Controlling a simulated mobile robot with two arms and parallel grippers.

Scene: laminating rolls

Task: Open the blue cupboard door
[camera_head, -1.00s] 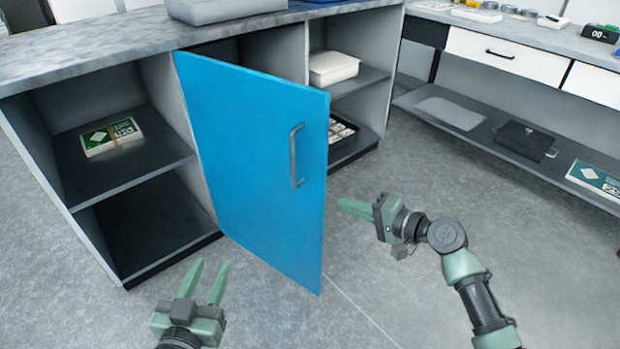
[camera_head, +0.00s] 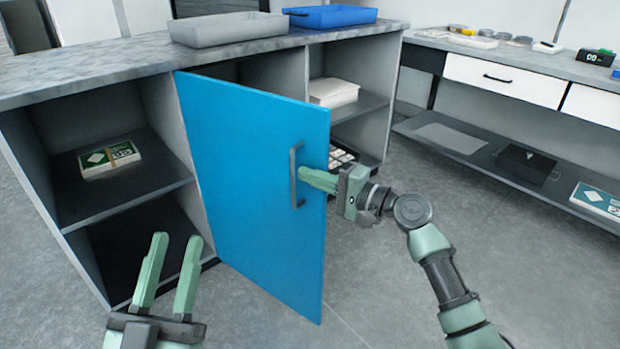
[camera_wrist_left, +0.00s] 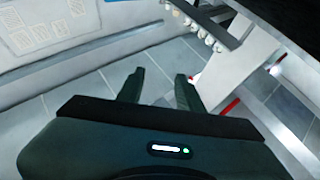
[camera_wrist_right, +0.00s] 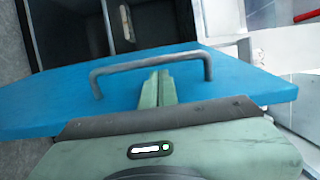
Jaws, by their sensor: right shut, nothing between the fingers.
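The blue cupboard door (camera_head: 240,190) stands swung out from the grey cupboard, partly open. Its grey bar handle (camera_head: 293,165) is near its free edge; the handle also shows in the right wrist view (camera_wrist_right: 130,67). My right gripper (camera_head: 303,174) is shut and empty, its fingertips at the handle. In the right wrist view its fingers (camera_wrist_right: 158,76) lie together close to the bar; I cannot tell whether they touch it. My left gripper (camera_head: 176,240) is open and empty, low in front of the left shelves, away from the door. The left wrist view shows its two fingers (camera_wrist_left: 158,76) apart.
The open left shelf holds a green-and-white pack (camera_head: 108,160). Right shelves hold a white stack (camera_head: 334,92). A grey tray (camera_head: 228,30) and a blue tray (camera_head: 330,16) stand on top. A bench with drawers (camera_head: 505,80) is at right. Floor right of the door is clear.

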